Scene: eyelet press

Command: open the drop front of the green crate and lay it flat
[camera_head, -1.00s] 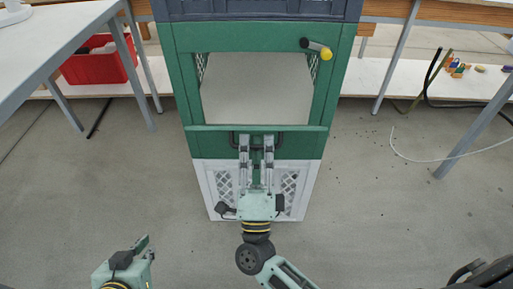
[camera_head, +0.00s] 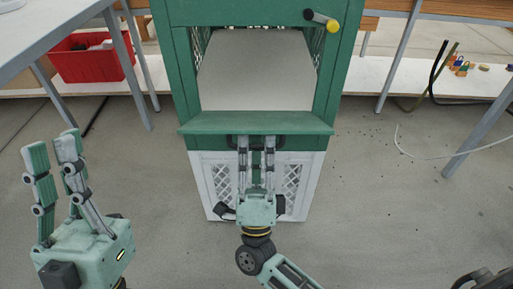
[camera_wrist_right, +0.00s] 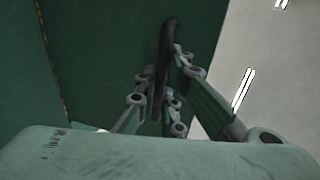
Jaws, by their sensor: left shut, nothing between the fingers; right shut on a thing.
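The green crate (camera_head: 180,70) stands on a white crate, its upper opening showing a pale inside. Its drop front (camera_head: 256,121) leans outward, upper edge toward me and inner face partly visible, not flat. My right gripper (camera_head: 257,142) is shut on the black handle (camera_head: 281,142) of the drop front. In the right wrist view the fingers (camera_wrist_right: 168,75) lie on either side of the black handle bar (camera_wrist_right: 165,45). My left gripper (camera_head: 52,145) is shut and empty at the lower left, fingers up, apart from the crate. The drop front's lower edge is hard to make out.
The white lattice crate (camera_head: 210,175) stands beneath the green one. A yellow-ended black knob (camera_head: 330,25) sticks out at the green crate's upper right. A red bin (camera_head: 90,66) is on a low shelf at left. A table (camera_head: 50,30) stands at left. Floor beside the crates is clear.

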